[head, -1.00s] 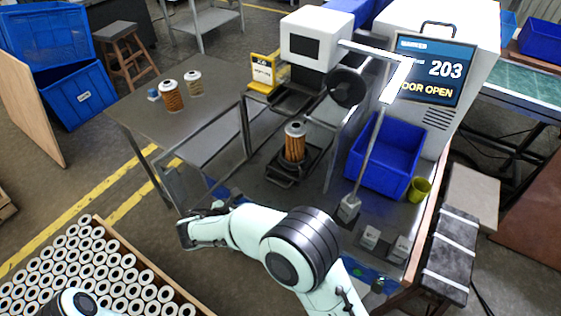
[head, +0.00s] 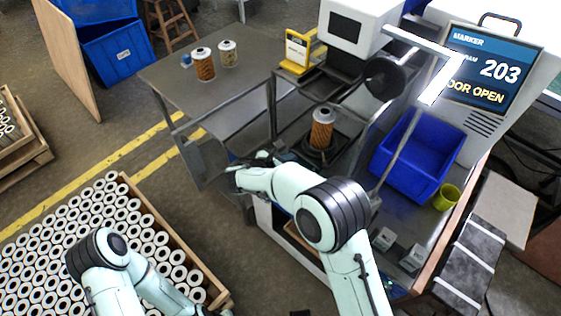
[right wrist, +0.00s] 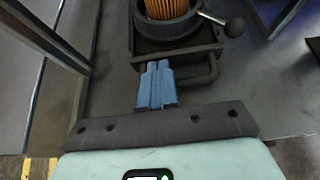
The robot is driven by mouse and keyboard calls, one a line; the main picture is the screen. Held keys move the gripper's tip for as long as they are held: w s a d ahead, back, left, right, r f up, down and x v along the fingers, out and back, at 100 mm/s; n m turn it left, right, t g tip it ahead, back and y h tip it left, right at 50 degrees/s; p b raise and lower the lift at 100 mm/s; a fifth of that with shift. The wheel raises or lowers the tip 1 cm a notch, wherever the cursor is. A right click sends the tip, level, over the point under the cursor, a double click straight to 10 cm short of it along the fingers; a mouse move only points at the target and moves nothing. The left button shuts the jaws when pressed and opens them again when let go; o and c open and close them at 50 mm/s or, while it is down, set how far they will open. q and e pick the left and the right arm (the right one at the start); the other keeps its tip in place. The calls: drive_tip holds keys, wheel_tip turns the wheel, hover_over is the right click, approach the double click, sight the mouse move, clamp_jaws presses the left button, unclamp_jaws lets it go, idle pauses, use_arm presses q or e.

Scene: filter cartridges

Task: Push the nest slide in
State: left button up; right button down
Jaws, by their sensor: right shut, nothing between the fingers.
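The nest slide (right wrist: 196,52) is a dark plate with a round nest and a bent bar handle (right wrist: 213,70) at its front. An orange-brown pleated cartridge (right wrist: 166,8) stands upright in the nest. In the head view the cartridge (head: 321,128) stands below the white marker head (head: 345,25), and the slide is partly hidden. My right gripper (right wrist: 157,68) is shut and empty, its blue fingers side by side at the slide's front edge, left of the handle. I cannot tell whether they touch it. My left arm shows at the lower left, its gripper out of view.
A lever with a dark ball (right wrist: 235,27) sticks out right of the nest. A blue bin (head: 415,160) and a yellow cup (head: 446,197) are at right. A crate of cartridges (head: 212,285) is at lower left. The display reads door open.

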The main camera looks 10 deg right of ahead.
sight(311, 140)
drive_tip(key=shift+x, duration=0.8)
